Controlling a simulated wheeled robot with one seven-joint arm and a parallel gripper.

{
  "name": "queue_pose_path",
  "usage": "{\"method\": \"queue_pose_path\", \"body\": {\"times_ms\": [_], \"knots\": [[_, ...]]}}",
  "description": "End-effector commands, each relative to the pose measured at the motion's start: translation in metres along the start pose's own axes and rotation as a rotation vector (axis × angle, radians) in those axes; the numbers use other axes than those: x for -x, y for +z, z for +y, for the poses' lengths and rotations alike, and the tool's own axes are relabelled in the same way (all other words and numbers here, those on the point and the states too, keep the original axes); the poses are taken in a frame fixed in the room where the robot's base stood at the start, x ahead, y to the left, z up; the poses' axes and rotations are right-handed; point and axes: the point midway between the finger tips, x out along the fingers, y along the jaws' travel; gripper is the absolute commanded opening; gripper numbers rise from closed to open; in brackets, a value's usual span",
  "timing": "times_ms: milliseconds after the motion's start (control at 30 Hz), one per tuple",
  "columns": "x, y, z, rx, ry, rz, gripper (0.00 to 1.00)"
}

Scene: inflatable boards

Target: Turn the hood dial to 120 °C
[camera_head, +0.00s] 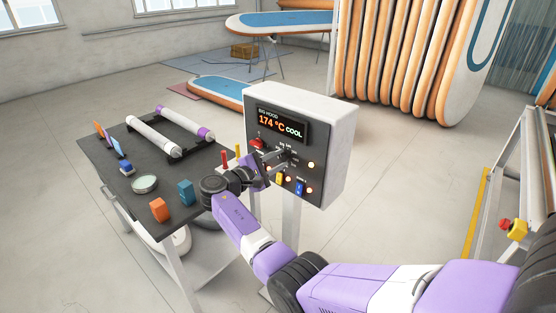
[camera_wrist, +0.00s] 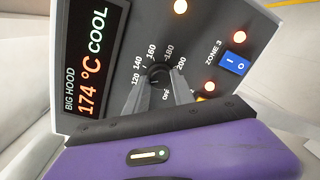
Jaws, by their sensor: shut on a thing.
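The hood dial (camera_wrist: 158,72) is a small dark knob on the control panel (camera_head: 333,150). Its scale reads from 120 to 200, with "OFF" below it. The panel's display (camera_wrist: 92,62) reads "BIG HOOD 174 °C COOL"; the head view also shows this display (camera_head: 281,124). My gripper (camera_wrist: 157,86) is shut on the dial, one grey finger on each side. In the head view my gripper (camera_head: 279,156) reaches the panel front and largely hides the dial. The dial's pointer cannot be read clearly.
Near the dial are a red button (camera_head: 257,143), a yellow switch (camera_head: 280,178), a blue switch (camera_wrist: 233,62) by "ZONE 3" and several lit lamps. A dark table (camera_head: 112,155) with rollers and small blocks stands left of the panel.

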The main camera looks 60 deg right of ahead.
Motion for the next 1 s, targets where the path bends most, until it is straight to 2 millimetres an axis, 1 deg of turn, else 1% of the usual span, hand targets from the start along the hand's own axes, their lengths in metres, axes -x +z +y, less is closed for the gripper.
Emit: {"method": "queue_pose_path", "body": {"times_ms": [267,300,367,400,667,767,867,1000], "knots": [[0.002,-0.002,0.000,0.001,0.003,0.006,0.00],[0.002,-0.002,0.000,0.001,0.003,0.006,0.35],[0.001,-0.002,0.000,0.000,0.003,0.006,0.47],[0.001,-0.002,0.000,0.000,0.002,0.005,0.51],[0.001,-0.001,0.000,0.000,0.001,0.002,0.51],[0.004,-0.001,-0.001,-0.001,0.001,0.002,0.51],[0.015,-0.002,-0.001,-0.001,0.003,0.004,0.51],[0.039,-0.003,-0.002,-0.001,0.003,0.005,0.51]]}}
